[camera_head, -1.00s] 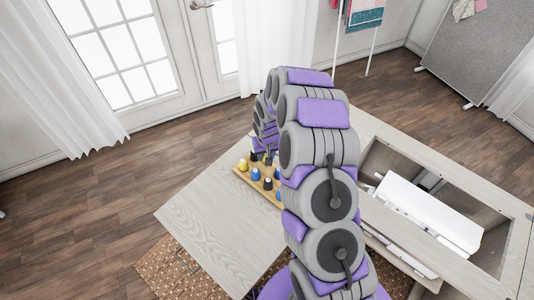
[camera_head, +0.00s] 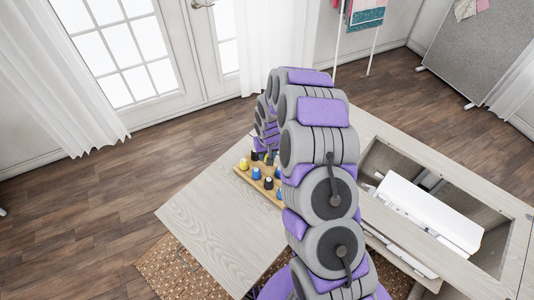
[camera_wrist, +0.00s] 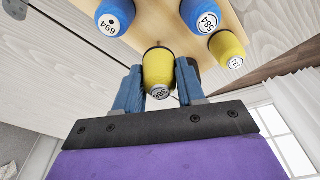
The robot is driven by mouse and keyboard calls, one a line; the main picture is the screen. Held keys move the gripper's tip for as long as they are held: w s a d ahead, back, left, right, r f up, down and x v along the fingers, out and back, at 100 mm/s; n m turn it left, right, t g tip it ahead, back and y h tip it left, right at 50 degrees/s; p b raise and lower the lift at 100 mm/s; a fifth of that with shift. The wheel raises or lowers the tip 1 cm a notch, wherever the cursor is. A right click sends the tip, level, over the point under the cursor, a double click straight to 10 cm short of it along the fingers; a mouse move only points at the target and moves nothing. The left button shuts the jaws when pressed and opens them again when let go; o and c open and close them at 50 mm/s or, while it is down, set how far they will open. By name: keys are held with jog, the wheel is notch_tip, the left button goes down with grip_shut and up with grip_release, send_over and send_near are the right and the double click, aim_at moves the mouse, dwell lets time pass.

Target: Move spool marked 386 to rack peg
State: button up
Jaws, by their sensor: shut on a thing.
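The yellow spool marked 386 (camera_wrist: 158,73) is between the two blue fingers of my gripper (camera_wrist: 158,90) in the wrist view. The fingers are shut on its sides, and its marked end faces the camera. The light wooden rack (camera_wrist: 165,22) lies just beyond the spool. I cannot tell whether the spool touches the rack or is on a peg. The rack's front edge (camera_head: 257,188) shows left of the arm.
The pale tabletop (camera_head: 215,215) is clear left of the rack. An open cabinet recess with a white machine (camera_head: 425,210) lies to the right.

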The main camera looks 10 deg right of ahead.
jog(key=shift+f, duration=1.2)
jog(key=o, duration=1.1)
notch_tip(320, 180, up, 17)
jog(key=s+p, duration=0.2)
jog(key=shift+s, duration=0.25)
